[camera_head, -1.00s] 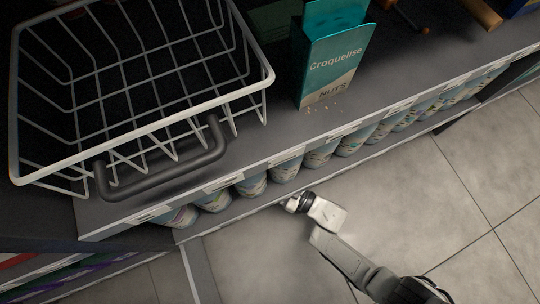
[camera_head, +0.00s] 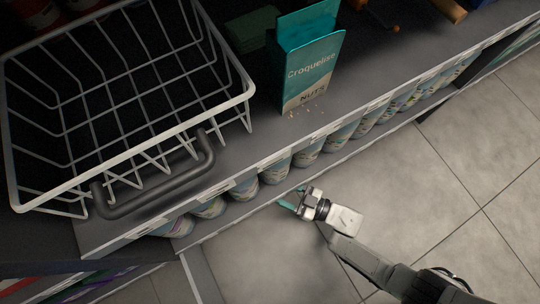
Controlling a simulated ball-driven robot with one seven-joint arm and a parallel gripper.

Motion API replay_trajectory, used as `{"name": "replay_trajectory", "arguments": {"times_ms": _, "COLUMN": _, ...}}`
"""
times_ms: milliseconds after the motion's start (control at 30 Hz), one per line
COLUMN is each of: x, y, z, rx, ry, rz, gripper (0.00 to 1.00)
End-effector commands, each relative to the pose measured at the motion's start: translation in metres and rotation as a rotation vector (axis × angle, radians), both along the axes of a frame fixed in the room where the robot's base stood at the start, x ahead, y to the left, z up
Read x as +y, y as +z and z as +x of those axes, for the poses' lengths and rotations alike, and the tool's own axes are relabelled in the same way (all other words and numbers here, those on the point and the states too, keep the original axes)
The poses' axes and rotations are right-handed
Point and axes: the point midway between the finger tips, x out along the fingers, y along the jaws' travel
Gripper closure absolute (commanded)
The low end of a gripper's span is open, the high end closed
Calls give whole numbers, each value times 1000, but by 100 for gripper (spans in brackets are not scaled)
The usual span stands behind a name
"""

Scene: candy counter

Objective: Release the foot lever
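I see no part that I can clearly make out as a foot lever. My gripper (camera_head: 291,197) is low in front of the counter, over the grey floor and close to the lower shelf edge. Its two teal fingertips look spread apart, with nothing seen between them. A dark grey U-shaped bar (camera_head: 160,192) lies at the front of the counter, by the wire basket; I cannot tell whether it is fixed to the basket or the counter. My gripper is to the right of this bar and apart from it.
A white wire basket (camera_head: 130,150) stands at the left on the counter (camera_head: 262,135). A teal nuts box (camera_head: 311,65) stands right of it, with crumbs in front. Several patterned cups (camera_head: 309,153) line the shelf below the counter edge. The tiled floor (camera_head: 440,190) at right is clear.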

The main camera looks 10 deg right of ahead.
Motion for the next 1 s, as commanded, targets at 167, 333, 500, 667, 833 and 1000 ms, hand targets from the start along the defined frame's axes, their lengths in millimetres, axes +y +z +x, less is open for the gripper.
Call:
{"name": "replay_trajectory", "arguments": {"times_ms": 167, "x": -20, "y": 0, "z": -16, "rx": 0, "ry": 1, "rz": 0, "gripper": 47}}
{"name": "replay_trajectory", "arguments": {"times_ms": 333, "x": -28, "y": 0, "z": -22, "rx": 0, "ry": 0, "rz": 0, "gripper": 47}}
{"name": "replay_trajectory", "arguments": {"times_ms": 500, "x": -28, "y": 0, "z": -22, "rx": 0, "ry": 1, "rz": 1, "gripper": 47}}
{"name": "replay_trajectory", "arguments": {"times_ms": 667, "x": -28, "y": 0, "z": -22, "rx": -1, "ry": 1, "rz": 1, "gripper": 51}}
{"name": "replay_trajectory", "arguments": {"times_ms": 833, "x": -27, "y": 0, "z": -22, "rx": 1, "ry": -2, "rz": 5, "gripper": 51}}
{"name": "replay_trajectory", "arguments": {"times_ms": 1000, "x": -16, "y": 9, "z": -14, "rx": 57, "ry": -77, "rz": 109, "gripper": 51}}
